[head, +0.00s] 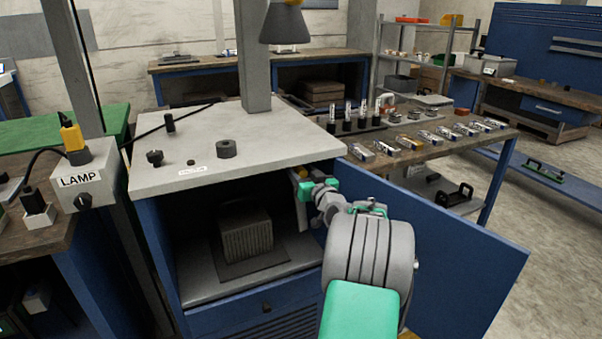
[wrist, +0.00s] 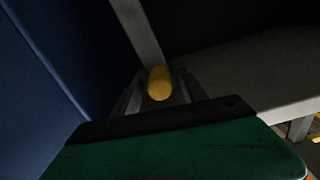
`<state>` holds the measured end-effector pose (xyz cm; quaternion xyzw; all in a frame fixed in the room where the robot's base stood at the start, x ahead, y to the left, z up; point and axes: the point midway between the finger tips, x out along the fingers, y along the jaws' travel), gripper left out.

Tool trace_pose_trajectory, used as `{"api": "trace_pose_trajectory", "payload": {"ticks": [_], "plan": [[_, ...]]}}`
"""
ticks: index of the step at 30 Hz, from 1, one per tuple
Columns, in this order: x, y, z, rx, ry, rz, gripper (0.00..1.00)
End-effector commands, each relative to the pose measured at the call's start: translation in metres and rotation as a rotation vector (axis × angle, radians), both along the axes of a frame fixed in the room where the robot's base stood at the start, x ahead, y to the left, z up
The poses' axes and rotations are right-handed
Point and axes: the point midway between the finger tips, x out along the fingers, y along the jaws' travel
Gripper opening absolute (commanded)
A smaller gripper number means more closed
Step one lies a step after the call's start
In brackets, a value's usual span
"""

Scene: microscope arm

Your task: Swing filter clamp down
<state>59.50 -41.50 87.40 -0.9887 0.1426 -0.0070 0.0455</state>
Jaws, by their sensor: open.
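The clamp appears as a pale grey bar (wrist: 138,28) with a yellow rounded grip (wrist: 159,83) at its near end in the wrist view. My gripper (wrist: 160,92) is open, with its two fingers on either side of the yellow grip; I cannot tell whether they touch it. In the head view my gripper (head: 303,187) is at the right side of the cabinet opening, under the worktop, and a bit of yellow shows just beyond it. The arm hides most of the clamp there. A ribbed, box-shaped filter (head: 247,235) sits inside the cabinet.
The blue cabinet door (head: 462,250) stands open to the right, close beside my arm. The grey worktop (head: 215,135) overhangs the opening and carries several small knobs. A lamp box (head: 80,178) is at the left. A bench with labelled parts (head: 400,150) stands behind the door.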

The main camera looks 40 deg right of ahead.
Motion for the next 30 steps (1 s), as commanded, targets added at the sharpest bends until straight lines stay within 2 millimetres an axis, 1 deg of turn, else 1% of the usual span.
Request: {"api": "trace_pose_trajectory", "payload": {"ticks": [2, 20, 30], "plan": [[-0.0002, 0.0001, -0.0001, 0.0, 0.0, 0.0, 0.49], [-0.0003, 0.0004, -0.0003, 0.0, 0.001, 0.001, 0.0], [-0.0003, 0.0004, -0.0004, 0.0, 0.001, 0.001, 0.0]]}}
